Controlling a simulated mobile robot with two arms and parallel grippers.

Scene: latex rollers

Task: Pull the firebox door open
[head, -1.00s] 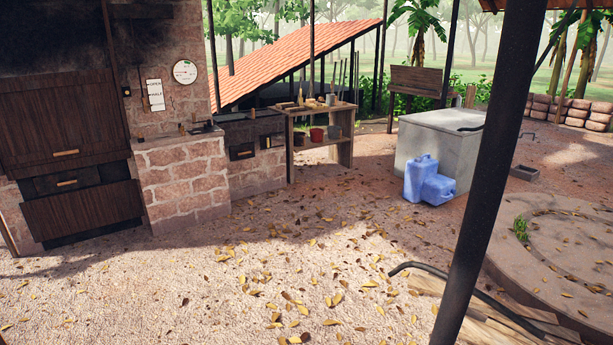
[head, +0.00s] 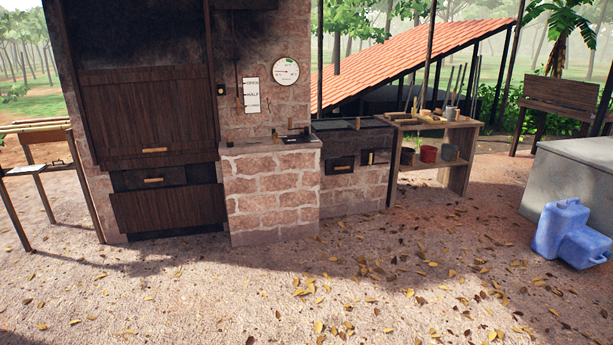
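A tall dark brick smokehouse stands at the left, with a large wooden panel door (head: 145,115) with a light wooden handle. Another small black door (head: 340,164) is set in the front of the low brick stove (head: 352,185) and also looks shut. I cannot tell for certain which of them is the firebox door. Neither of my grippers is in view.
A brick counter (head: 272,200) juts out between the two black doors. A wooden shelf table (head: 455,178) with buckets stands right of the stove, and blue jugs (head: 572,235) farther right. A wooden rack (head: 42,170) is at the left. The leaf-strewn ground in front is clear.

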